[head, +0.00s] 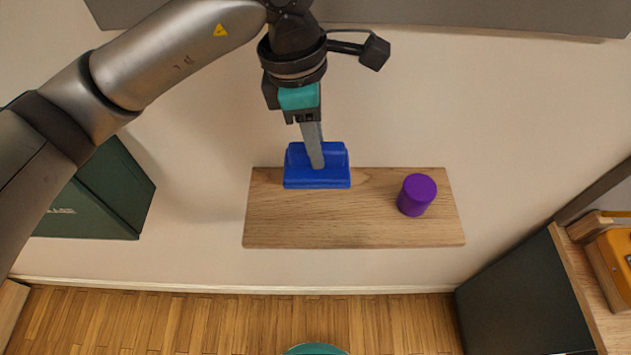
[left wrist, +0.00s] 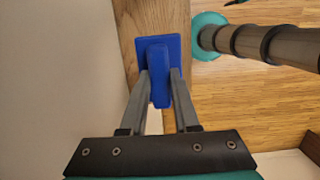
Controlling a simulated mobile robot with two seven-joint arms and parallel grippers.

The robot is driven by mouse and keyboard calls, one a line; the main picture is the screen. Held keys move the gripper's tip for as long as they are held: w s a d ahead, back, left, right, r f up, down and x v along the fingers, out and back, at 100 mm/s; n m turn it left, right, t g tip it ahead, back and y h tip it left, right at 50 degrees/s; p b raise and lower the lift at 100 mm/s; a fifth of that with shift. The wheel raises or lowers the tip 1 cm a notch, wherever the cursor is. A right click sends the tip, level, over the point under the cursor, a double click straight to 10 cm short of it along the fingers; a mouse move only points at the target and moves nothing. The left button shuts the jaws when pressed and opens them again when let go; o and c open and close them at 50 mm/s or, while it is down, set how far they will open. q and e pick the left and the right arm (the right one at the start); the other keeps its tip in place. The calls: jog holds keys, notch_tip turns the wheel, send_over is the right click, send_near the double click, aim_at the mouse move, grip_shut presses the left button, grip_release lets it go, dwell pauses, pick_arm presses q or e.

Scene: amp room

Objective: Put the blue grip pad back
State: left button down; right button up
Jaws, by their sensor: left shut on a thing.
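The blue grip pad (head: 317,180) is at the back edge of a wooden shelf (head: 300,222), left of its middle, in the head view. My left gripper (head: 316,162) reaches down to it from above. In the left wrist view my left gripper (left wrist: 160,80) has its two fingers on either side of the upright part of the blue pad (left wrist: 160,62), shut on it. The pad's flat base lies over the shelf wood (left wrist: 148,15); whether it touches the wood I cannot tell. My right gripper is in neither view.
A purple cylinder (head: 416,195) stands on the right part of the shelf. A dark green box (head: 105,195) is at the left. A dark cabinet (head: 520,290) with a wooden top stands at the lower right. The shelf's front and middle are clear.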

pick_arm(q)
notch_tip(320, 180, down, 11)
jog(key=shift+f+p, duration=0.1)
jog(key=shift+p, duration=0.45)
jog(key=shift+f, duration=0.1)
jog(key=c, duration=0.7)
grip_release()
jog(key=shift+o, duration=0.2)
jog(key=r, duration=0.4)
jog(key=a+r, duration=0.1)
jog(key=r, duration=0.3)
jog(key=a+r+b, duration=0.1)
jog(key=r, duration=0.3)
jog(key=shift+r, duration=0.1)
